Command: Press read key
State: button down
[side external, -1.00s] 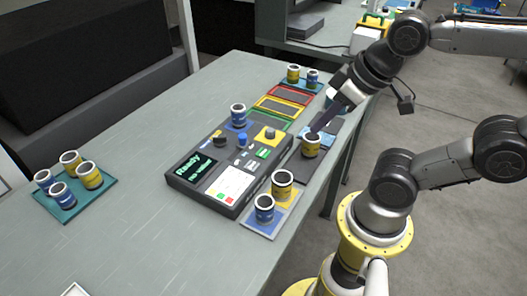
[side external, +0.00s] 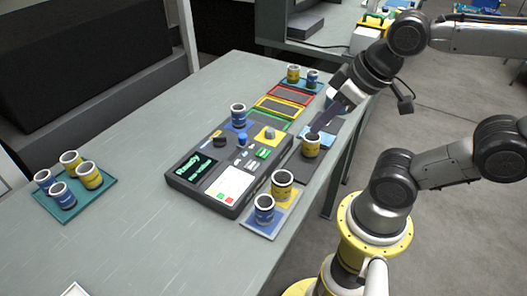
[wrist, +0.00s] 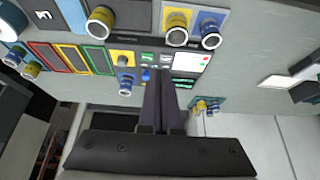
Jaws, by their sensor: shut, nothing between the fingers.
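The dark console (side external: 215,190) lies mid-table with a lit screen (side external: 194,168) whose top line says "Ready"; the lower line is too small to read. Small keys, some green (side external: 263,153), sit on its top; I cannot read which is the read key. My gripper (side external: 314,133) is shut and empty, reaching down from the right beside the console, close above or behind a yellow can (side external: 311,148).
A blue can (side external: 238,116) stands at the console's back edge. Two cans stand on a pad (side external: 258,222) in front, and several on a teal tray (side external: 50,207) at left. Coloured frames (side external: 275,107) lie behind.

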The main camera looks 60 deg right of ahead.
jog(key=w+a+m+t+y, duration=0.4)
jog(key=w+m, duration=0.5)
jog(key=m, duration=0.5)
jog(key=w+d+f+m+h, duration=0.2)
jog(key=w+d+f+m, duration=0.3)
jog(key=m, duration=0.5)
jog(key=d, duration=0.2)
jog(key=shift+d+m+g, duration=0.3)
jog(key=shift+d+m, duration=0.1)
jog(key=shift+f, duration=0.1)
